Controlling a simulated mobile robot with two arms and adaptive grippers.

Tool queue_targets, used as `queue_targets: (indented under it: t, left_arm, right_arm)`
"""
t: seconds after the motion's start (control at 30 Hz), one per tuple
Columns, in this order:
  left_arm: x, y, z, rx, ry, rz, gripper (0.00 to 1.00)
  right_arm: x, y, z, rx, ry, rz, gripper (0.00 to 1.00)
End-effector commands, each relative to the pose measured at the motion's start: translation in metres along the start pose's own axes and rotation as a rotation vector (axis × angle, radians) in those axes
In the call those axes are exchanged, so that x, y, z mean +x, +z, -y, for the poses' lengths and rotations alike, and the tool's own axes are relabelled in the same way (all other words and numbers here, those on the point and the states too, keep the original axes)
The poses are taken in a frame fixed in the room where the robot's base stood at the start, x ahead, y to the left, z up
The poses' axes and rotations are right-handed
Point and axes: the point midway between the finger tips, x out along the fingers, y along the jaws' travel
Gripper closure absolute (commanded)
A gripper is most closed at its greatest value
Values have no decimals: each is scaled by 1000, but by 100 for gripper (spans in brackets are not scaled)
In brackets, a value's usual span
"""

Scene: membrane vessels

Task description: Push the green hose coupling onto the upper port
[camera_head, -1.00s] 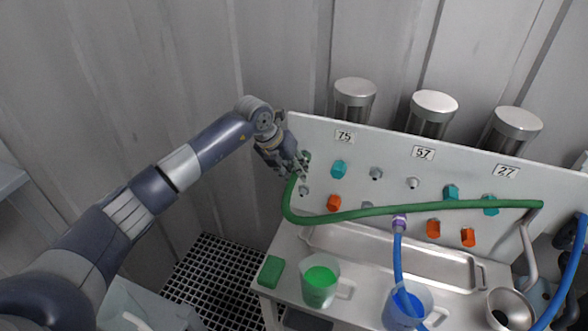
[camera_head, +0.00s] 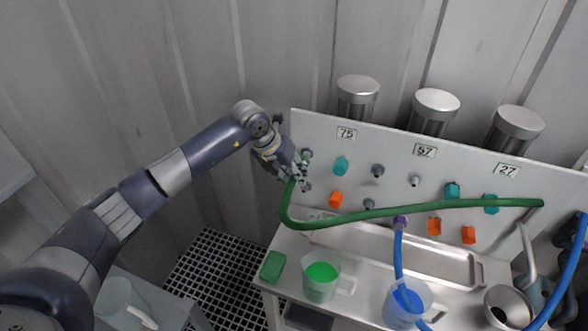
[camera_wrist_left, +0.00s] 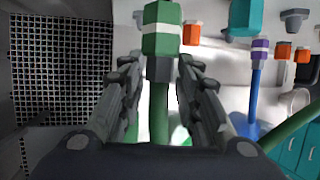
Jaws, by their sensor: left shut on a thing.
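The green hose coupling (camera_wrist_left: 162,28), a green hex body with a white band, shows large at the top of the left wrist view. My left gripper (camera_wrist_left: 160,86) is shut around its grey collar, and the green hose (camera_wrist_left: 158,115) hangs down between the fingers. In the head view my left gripper (camera_head: 302,172) is close to the panel below the 75 label. A lower grey port (camera_head: 306,187) shows beside the fingers.
A teal cap (camera_head: 341,166) and an orange cap (camera_head: 336,199) are right of the gripper. The green hose loops across the panel (camera_head: 400,165). A jug of green liquid (camera_head: 338,287) and a jug of blue liquid (camera_head: 405,312) stand on the bench, beside a green block (camera_head: 271,267).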

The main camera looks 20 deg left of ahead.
Motion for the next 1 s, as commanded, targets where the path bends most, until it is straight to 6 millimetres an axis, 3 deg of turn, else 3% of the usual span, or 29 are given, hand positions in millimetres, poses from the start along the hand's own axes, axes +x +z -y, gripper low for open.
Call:
queue_targets:
  t: [0.6, 1.0]
  left_arm:
    - [-10, -22, -1, 0, 1, 0, 100]
    - [-10, -24, 1, 0, -3, 1, 100]
  right_arm:
    - [-7, 0, 0, 0, 0, 0, 47]
    - [-7, 0, 0, 0, 0, 0, 47]
